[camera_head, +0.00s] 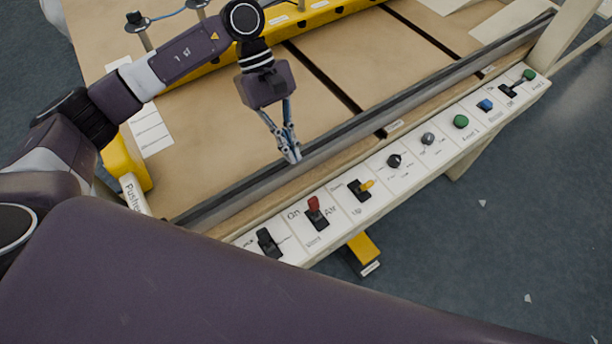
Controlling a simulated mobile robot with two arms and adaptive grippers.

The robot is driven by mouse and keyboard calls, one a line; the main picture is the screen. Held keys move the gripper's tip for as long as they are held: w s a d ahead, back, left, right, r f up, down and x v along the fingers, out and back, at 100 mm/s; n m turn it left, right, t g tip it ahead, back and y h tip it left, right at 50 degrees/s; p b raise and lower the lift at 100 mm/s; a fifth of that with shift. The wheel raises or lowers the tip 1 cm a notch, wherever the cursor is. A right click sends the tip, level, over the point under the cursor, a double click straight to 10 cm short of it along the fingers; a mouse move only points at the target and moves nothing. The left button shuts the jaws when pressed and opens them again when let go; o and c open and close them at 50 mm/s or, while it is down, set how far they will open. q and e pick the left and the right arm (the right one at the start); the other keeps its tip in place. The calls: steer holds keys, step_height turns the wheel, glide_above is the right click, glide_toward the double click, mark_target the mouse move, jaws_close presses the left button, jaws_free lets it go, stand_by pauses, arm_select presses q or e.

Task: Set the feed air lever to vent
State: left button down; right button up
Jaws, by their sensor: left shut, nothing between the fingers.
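The feed air lever (314,206) is a red-handled lever on a black base, on the white label strip along the front rail. Its plate reads "On" at the upper left, "Air" at the right and what looks like "Vent" below. The red handle leans to the upper side of its base, towards the "On" end. My left gripper (292,157) is shut and empty, pointing down above the dark rail, up and slightly left of the red lever and apart from it. My right gripper is not in view.
A black switch (268,242) sits left of the red lever and a yellow-handled lever (363,188) right of it. Further right are a black knob (394,161), a grey knob (428,138) and a green button (461,121). A dark metal rail (350,130) runs behind the strip.

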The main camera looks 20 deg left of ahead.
mark_target(306, 188)
arm_select(q)
steer(key=shift+s, duration=0.1)
steer(key=p+x, duration=0.2)
steer(key=x, duration=0.2)
steer(key=shift+s+d+f, duration=0.1)
steer(key=shift+d+f, duration=0.15)
steer(key=shift+f, duration=0.05)
steer(key=p+x, duration=0.1)
steer(key=x, duration=0.3)
steer(key=shift+s+d+f+p, duration=0.1)
steer(key=shift+d+f+p, duration=0.1)
steer(key=shift+f+p, duration=0.3)
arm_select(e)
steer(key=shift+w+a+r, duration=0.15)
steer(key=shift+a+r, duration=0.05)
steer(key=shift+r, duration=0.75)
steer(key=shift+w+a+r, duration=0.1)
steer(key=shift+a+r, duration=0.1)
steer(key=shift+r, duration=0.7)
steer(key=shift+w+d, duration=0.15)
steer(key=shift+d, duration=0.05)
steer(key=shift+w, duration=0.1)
arm_select(q)
steer(key=shift+s+d+b, duration=0.1)
steer(key=shift+b, duration=0.2)
steer(key=shift+r+y, duration=0.1)
steer(key=shift+y, duration=0.2)
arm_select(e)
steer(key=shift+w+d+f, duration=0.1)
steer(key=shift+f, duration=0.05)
